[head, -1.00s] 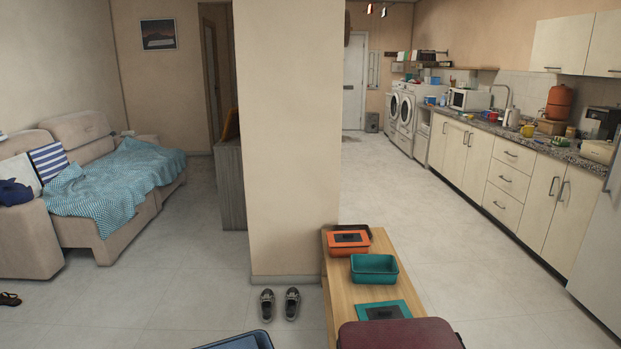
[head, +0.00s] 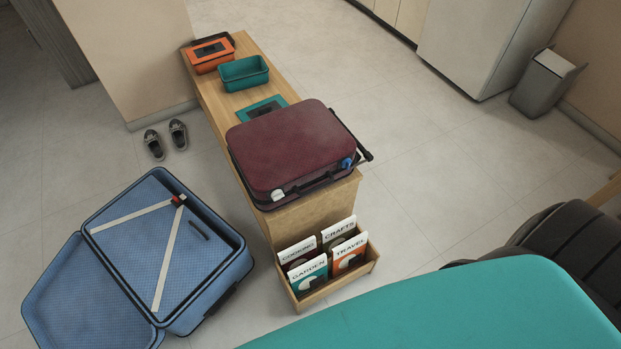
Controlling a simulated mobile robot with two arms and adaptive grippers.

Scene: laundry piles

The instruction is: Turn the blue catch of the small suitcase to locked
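The small suitcase (head: 285,147) is dark red and lies closed and flat on the near end of a wooden bench (head: 318,214). Its black handle is on the side facing me. The blue catch (head: 346,163) sits on that side, toward the right corner. A white catch (head: 278,195) sits toward the left corner of the same side. The blue catch is too small to tell whether it is turned to locked. Neither of my grippers is in view.
An open blue suitcase (head: 238,262) lies on the floor at left. A wooden box of magazines (head: 304,304) stands before the bench. Teal (head: 262,71) and orange (head: 196,64) bins sit farther along it. A teal surface (head: 440,315) fills the lower right. Shoes (head: 178,135) lie left of the bench.

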